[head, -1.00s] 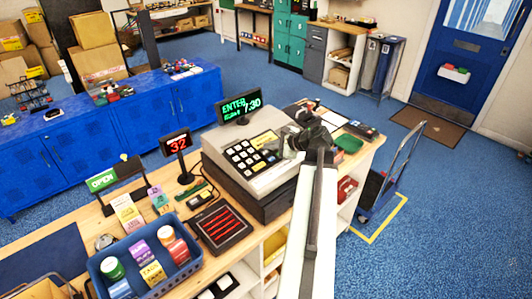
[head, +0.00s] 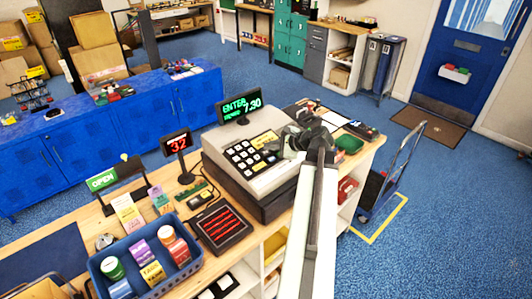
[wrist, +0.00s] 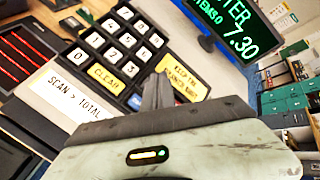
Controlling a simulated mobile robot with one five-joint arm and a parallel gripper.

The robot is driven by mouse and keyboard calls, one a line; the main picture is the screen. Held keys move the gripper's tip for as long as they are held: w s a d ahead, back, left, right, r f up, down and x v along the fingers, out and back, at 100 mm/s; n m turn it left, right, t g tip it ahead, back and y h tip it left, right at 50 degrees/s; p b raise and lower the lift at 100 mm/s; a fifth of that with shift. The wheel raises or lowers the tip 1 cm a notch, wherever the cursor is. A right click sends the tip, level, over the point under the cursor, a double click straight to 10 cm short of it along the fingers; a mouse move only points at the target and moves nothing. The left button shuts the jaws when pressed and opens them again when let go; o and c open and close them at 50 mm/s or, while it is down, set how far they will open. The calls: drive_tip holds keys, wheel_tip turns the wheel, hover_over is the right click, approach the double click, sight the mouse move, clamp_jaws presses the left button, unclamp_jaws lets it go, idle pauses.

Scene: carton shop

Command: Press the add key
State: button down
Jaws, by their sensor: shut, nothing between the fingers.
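The cash register (head: 280,122) stands on the wooden counter, with a keypad (head: 245,158) of pale number keys on its sloped top. My gripper (head: 270,152) is over the right side of the register, beside the keypad. In the wrist view my gripper (wrist: 158,78) is shut and empty, its tips in front of a yellow note (wrist: 182,75). I cannot read any add label; my gripper hides part of the panel.
A red 32 display (head: 177,144) and a dark tray with red bars (head: 221,228) stand left of the register. A blue basket (head: 103,276) of small goods is at the front left. A green tray (head: 349,144) lies to the right.

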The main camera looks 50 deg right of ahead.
drive_tip(key=shift+f, duration=0.15)
drive_tip(key=shift+w+f+b, duration=0.1)
drive_tip(key=shift+f+b, duration=0.15)
drive_tip(key=shift+b, duration=0.15)
drive_tip(key=shift+w+f+b, duration=0.1)
drive_tip(key=shift+f+b, duration=0.3)
idle(0.4)
idle(0.3)
drive_tip(key=shift+s+r+p, duration=0.2)
drive_tip(key=shift+r+p, duration=0.6)
drive_tip(key=r+p, duration=0.2)
drive_tip(key=s+r+p, duration=0.1)
drive_tip(key=r+p, duration=0.2)
drive_tip(key=shift+f, duration=0.1)
idle(0.6)
